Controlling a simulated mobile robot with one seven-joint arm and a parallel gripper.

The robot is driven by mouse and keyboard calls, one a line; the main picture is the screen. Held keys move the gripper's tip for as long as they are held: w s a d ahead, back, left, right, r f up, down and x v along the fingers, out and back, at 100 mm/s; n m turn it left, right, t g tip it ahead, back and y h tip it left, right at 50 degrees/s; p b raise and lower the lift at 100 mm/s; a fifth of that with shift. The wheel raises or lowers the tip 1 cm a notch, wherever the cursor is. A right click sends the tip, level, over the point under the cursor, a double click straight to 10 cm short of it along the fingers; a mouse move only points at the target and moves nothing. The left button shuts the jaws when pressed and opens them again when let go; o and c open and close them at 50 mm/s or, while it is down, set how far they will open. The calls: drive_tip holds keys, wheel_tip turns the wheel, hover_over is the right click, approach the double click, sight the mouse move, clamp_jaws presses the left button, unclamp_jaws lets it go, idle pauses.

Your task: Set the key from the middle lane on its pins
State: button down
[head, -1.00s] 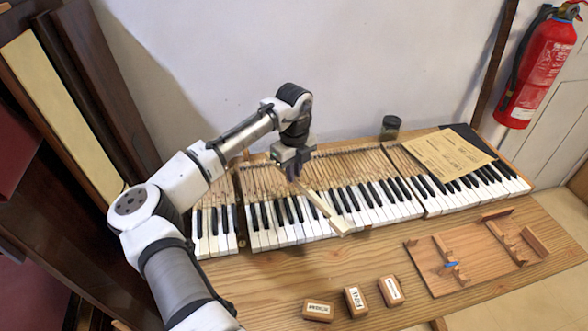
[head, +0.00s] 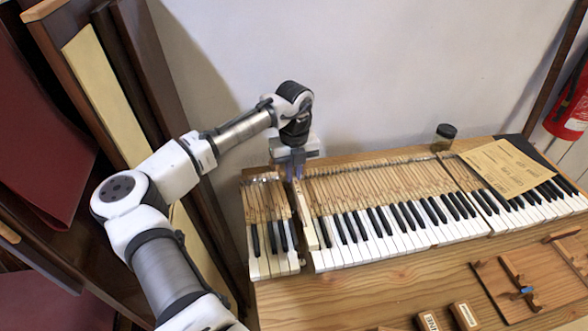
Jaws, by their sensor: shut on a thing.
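My gripper (head: 294,178) points down over the rear part of the keyboard and is shut on a loose piano key. The key (head: 308,230) is pale wood with a light front end and reaches toward the front edge, nearly in line with the other keys. It lies over or in the gap between the short left group of keys (head: 270,255) and the long middle group (head: 375,240). I cannot tell whether it touches the pins, which are hidden under it and the gripper. The wooden tray (head: 560,275) with its lane racks is at the right, partly cut off.
Small labelled wooden blocks (head: 465,316) stand on the bench (head: 370,295) in front of the keys. A paper sheet (head: 510,168) lies over the right keys, with a dark jar (head: 444,138) behind. Tall boards (head: 100,95) lean at the left.

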drive_tip(key=f+b, duration=0.1)
drive_tip(key=f, duration=0.1)
drive_tip(key=f+b, duration=0.2)
drive_tip(key=a+f+b, duration=0.1)
drive_tip(key=b, duration=0.1)
drive_tip(key=shift+w+f, duration=0.15)
drive_tip(key=shift+f, duration=1.05)
drive_tip(key=shift+p, duration=0.9)
idle(1.5)
drive_tip(key=shift+f+b, duration=0.3)
drive_tip(key=shift+f, duration=0.4)
idle(0.6)
drive_tip(key=c, duration=1.8)
unclamp_jaws()
drive_tip(key=shift+r, duration=0.15)
drive_tip(key=shift+r+p, duration=0.9)
drive_tip(key=shift+r, duration=0.1)
